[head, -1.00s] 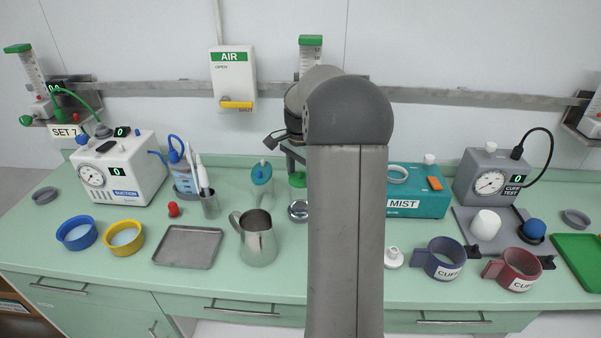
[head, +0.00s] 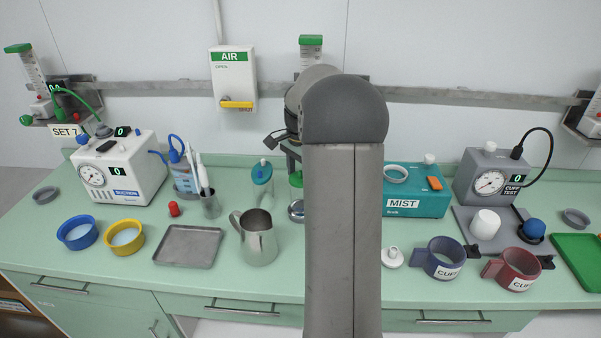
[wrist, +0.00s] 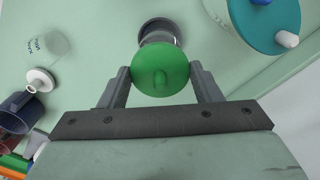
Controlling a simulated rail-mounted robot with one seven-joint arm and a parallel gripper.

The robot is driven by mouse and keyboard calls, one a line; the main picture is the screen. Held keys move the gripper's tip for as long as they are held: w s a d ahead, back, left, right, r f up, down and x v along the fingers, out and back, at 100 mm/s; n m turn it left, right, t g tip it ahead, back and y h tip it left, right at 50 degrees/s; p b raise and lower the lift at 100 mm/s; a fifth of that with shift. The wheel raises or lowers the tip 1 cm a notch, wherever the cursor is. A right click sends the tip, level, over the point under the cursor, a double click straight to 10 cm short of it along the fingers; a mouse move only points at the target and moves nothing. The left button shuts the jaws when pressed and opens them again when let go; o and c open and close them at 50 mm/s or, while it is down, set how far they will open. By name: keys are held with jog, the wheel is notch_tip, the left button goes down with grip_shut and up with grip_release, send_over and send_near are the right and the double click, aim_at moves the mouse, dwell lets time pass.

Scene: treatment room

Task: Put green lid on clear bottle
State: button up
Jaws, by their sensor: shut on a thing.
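A round metal dish (wrist: 157,29) lies beyond the lid in the wrist view. A teal-lidded jar (head: 262,175) is near it. A white cap (wrist: 40,80) lies near the bottle. A steel jug (head: 258,242), tray (head: 187,246) and MIST box (head: 417,205) stand around.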

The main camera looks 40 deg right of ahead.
jog(key=shift+f+b, duration=0.9)
jog(key=shift+f, duration=0.65)
dwell(1.2)
jog(key=o, duration=1)
jog(key=shift+r+p, duration=2.65)
jog(key=shift+r, duration=0.9)
